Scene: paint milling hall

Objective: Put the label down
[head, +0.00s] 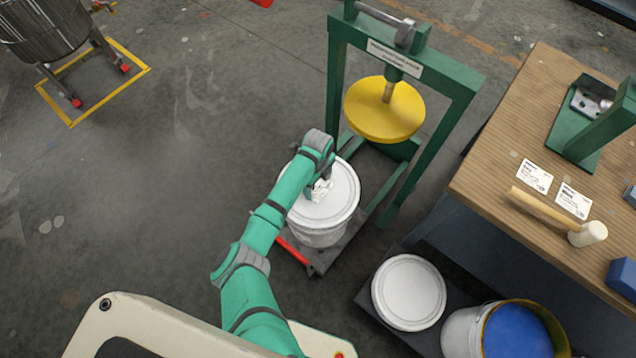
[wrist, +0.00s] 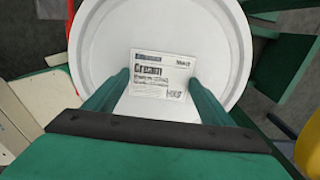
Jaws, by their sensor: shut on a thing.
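The label, a white printed card, shows between my fingertips in the wrist view (wrist: 160,74) and as a small white patch in the head view (head: 321,190). My gripper (wrist: 160,88) is shut on the label, one green finger at each side. The label is over the white lid of a bucket (head: 340,208), which also fills much of the wrist view (wrist: 105,35). I cannot tell whether the label touches the lid. My arm hides part of the lid's left side in the head view.
The bucket stands on the base of a green press with a yellow disc (head: 384,110) above and behind it. A wooden table (head: 500,160) at right holds two labels (head: 535,177) and a mallet (head: 560,215). A lidded bucket (head: 409,292) and an open blue-paint bucket (head: 517,332) stand below.

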